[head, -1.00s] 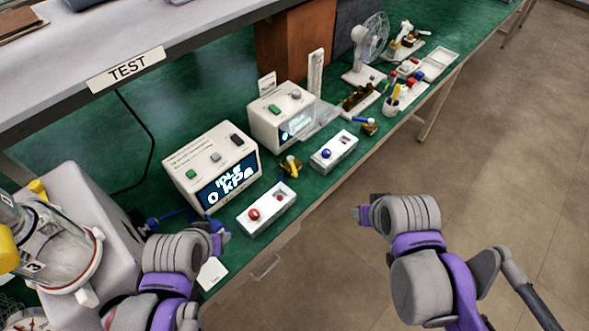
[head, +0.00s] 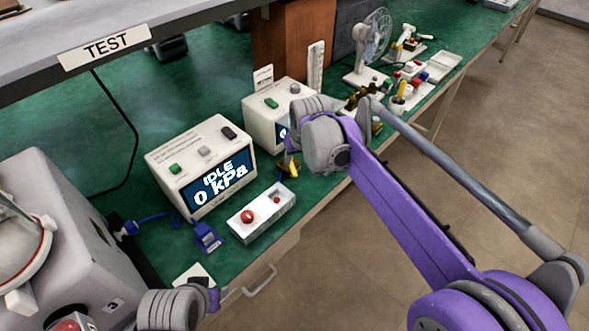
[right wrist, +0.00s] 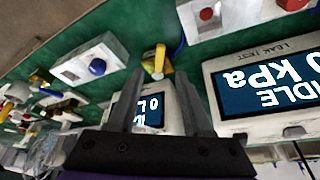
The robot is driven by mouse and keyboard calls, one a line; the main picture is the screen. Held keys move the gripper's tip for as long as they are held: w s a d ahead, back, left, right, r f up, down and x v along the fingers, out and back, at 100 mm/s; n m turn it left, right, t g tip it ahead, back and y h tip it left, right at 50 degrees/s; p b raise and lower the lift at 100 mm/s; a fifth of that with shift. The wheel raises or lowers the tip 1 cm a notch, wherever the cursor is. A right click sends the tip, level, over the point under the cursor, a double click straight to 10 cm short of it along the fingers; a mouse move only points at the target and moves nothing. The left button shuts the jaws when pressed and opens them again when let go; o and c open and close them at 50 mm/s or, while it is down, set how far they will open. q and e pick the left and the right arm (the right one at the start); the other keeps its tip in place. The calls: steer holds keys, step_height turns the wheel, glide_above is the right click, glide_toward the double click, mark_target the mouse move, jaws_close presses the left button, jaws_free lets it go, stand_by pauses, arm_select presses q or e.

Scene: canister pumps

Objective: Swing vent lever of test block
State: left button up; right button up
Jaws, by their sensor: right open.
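A small brass block with a yellow lever (head: 289,168) stands on the green bench beside the large IDLE 0 kPa display unit (head: 207,170). The yellow lever also shows in the right wrist view (right wrist: 158,62), ahead of and between the fingertips. My right gripper (right wrist: 158,75) is open and empty. In the head view it hangs just above and behind the block, partly hidden by its own wrist. A second brass block (head: 376,126) is mostly hidden behind my right arm. My left gripper (head: 214,298) is at the bottom edge, its fingers too small to read.
A white box with red buttons (head: 262,214) stands in front of the display unit. A blue fitting on a hose (head: 207,237) lies left of it. A smaller display unit (head: 262,125) stands behind the brass block. A white box with a blue button (right wrist: 95,66) is close by.

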mark_target(294, 170)
steer(key=x, duration=0.8)
steer(key=shift+b, duration=0.35)
steer(key=shift+c, duration=0.2)
jaws_close()
stand_by(0.8)
